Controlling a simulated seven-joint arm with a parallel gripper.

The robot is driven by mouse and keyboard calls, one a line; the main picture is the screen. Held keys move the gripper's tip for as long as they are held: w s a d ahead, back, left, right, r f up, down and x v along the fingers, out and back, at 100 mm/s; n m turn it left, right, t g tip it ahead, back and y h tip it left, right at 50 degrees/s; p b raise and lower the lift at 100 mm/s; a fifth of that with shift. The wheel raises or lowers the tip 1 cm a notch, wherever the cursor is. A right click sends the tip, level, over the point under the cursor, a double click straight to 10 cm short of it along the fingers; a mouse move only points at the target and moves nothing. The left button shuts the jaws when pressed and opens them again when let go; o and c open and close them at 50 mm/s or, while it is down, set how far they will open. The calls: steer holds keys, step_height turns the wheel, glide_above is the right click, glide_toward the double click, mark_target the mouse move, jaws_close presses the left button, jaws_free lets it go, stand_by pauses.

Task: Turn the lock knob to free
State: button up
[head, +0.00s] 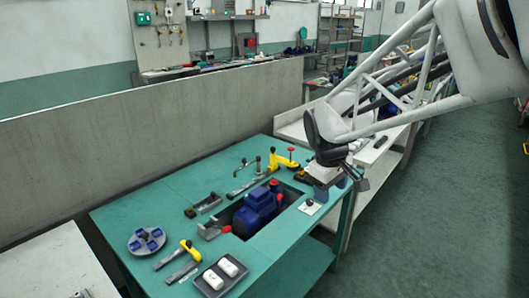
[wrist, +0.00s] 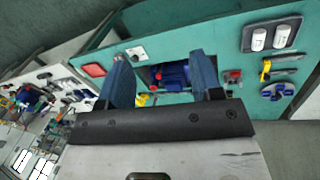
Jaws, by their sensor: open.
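A small white plate (head: 311,208) with a small dark knob on it lies on the green bench, right of the pump; it looks like the lock knob's plate. It also shows in the wrist view (wrist: 135,52), beyond the left finger. Its setting is too small to read. My gripper (head: 333,188) is open and empty, above the bench's right edge, close to the plate but apart from it. In the wrist view the two blue fingers of my gripper (wrist: 160,70) stand wide apart.
A blue pump (head: 258,208) sits in a bench recess. A round grey dish (head: 133,246) holds blue parts. A dark tray (head: 207,289) holds two white cylinders. A low wall (head: 150,135) runs behind.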

steer(key=w+d+f+n+h, duration=0.1)
steer(key=w+f+n, duration=0.25)
steer(key=w, duration=0.55)
steer(key=w+f+n, duration=0.2)
steer(key=w+f, duration=0.2)
steer(key=w, duration=0.5)
steer(key=n+g+h, duration=0.1)
steer(key=n, duration=0.5)
glide_toward(310, 200)
steer(key=f, duration=0.1)
steer(key=shift+w+f, duration=0.15)
steer(key=shift+f, duration=0.1)
steer(key=shift+f, duration=0.1)
steer(key=shift+h, duration=0.3)
steer(key=shift+x, duration=3.8)
steer(key=c, duration=0.9)
